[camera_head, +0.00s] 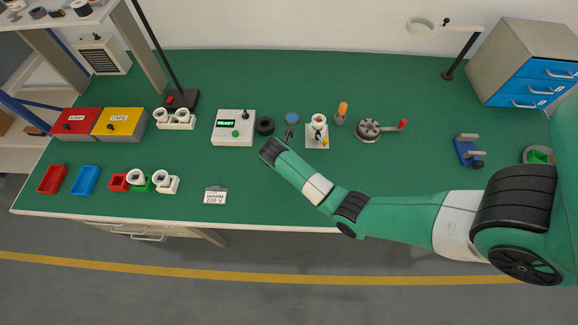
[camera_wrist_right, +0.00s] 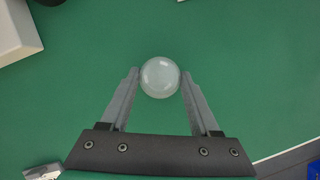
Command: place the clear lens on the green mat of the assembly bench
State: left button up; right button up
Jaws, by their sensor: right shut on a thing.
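The clear lens (camera_wrist_right: 160,78) is a round, glassy piece held between the fingertips of my right gripper (camera_wrist_right: 160,75) in the right wrist view. The fingers touch it on both sides. Green mat (camera_wrist_right: 240,60) lies behind it; I cannot tell how far the lens is above the surface. In the head view the green mat (camera_head: 230,85) covers the bench top. My right arm reaches in from the right, ending near the middle of the bench; its fingers and the lens cannot be made out there. My left gripper is not in view.
A white READY box (camera_head: 233,128), a black ring (camera_head: 265,126) and a white holder (camera_head: 317,130) stand near my right wrist. A crank device (camera_head: 372,130) is farther right. Red and blue trays (camera_head: 84,181) lie at left. The mat's back middle is clear.

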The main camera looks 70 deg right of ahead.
jog(key=shift+f, duration=0.1)
jog(key=shift+f, duration=0.1)
jog(key=o, duration=1.3)
jog(key=p+v, duration=0.4)
jog(key=v, duration=0.8)
jog(key=shift+w+r+p, duration=0.1)
jog(key=shift+r+p, duration=0.15)
jog(key=shift+p, duration=0.1)
